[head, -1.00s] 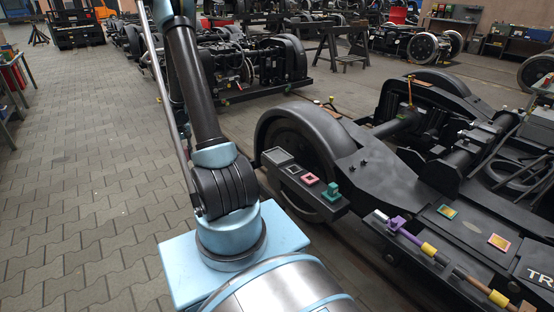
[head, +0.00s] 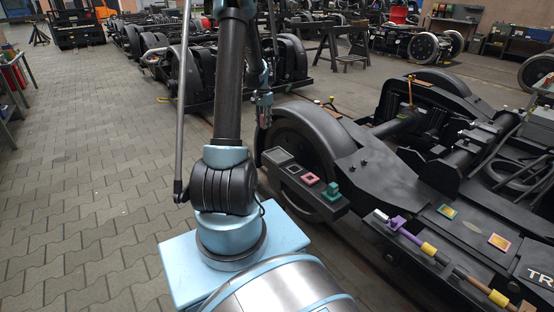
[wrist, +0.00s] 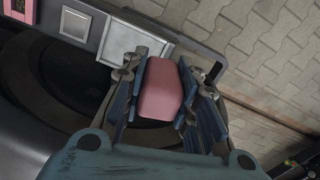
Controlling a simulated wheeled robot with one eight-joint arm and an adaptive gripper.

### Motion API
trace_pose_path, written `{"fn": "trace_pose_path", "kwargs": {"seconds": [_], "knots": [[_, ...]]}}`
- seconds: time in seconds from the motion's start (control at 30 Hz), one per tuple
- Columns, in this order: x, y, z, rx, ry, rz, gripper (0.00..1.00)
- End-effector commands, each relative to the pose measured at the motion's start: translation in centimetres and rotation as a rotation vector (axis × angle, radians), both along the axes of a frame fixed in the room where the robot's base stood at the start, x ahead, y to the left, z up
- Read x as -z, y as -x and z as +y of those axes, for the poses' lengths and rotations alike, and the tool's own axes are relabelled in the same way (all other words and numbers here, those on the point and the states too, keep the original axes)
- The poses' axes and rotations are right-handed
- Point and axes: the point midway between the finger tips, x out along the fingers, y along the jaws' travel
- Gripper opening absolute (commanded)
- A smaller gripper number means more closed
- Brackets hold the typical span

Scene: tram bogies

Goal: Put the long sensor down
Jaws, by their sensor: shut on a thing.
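My gripper (wrist: 160,95) is shut on a pink elongated block (wrist: 160,90), which I take to be the long sensor. The block sits between both fingers in the wrist view, near the end of a dark shelf with a raised rim. In the head view my gripper (head: 264,108) hangs above and left of that shelf; the block cannot be made out there. The shelf (head: 344,208) sticks out by the bogie wheel. It carries a grey tray (head: 278,157), a small dark square (head: 292,169), a pink square frame (head: 310,179) and a green piece (head: 331,191).
The black bogie (head: 400,170) with its large wheel (head: 295,150) stands close to the right. A purple clamp (head: 397,224) and yellow collars lie along a rod on it. Paved floor (head: 90,170) is clear to the left.

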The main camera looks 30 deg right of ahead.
Motion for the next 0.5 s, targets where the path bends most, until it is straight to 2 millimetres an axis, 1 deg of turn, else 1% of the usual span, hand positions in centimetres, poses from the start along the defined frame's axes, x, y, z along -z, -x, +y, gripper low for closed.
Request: {"fn": "trace_pose_path", "kwargs": {"seconds": [0.03,0.1,0.2,0.3,0.37,0.47,0.5], "knots": [[-0.5,1.0,-1.7,0.052,0.000,0.000,0.00],[-1.0,2.0,-3.4,0.112,0.000,0.000,0.00],[-1.6,3.0,-5.1,0.173,0.000,0.000,0.00],[-1.7,3.6,-5.9,0.207,0.000,0.000,0.00],[-1.4,3.8,-6.2,0.216,0.000,0.000,0.00],[0.0,3.8,-6.3,0.219,0.000,0.000,0.00],[0.8,3.8,-6.3,0.219,0.000,0.000,0.00]]}}
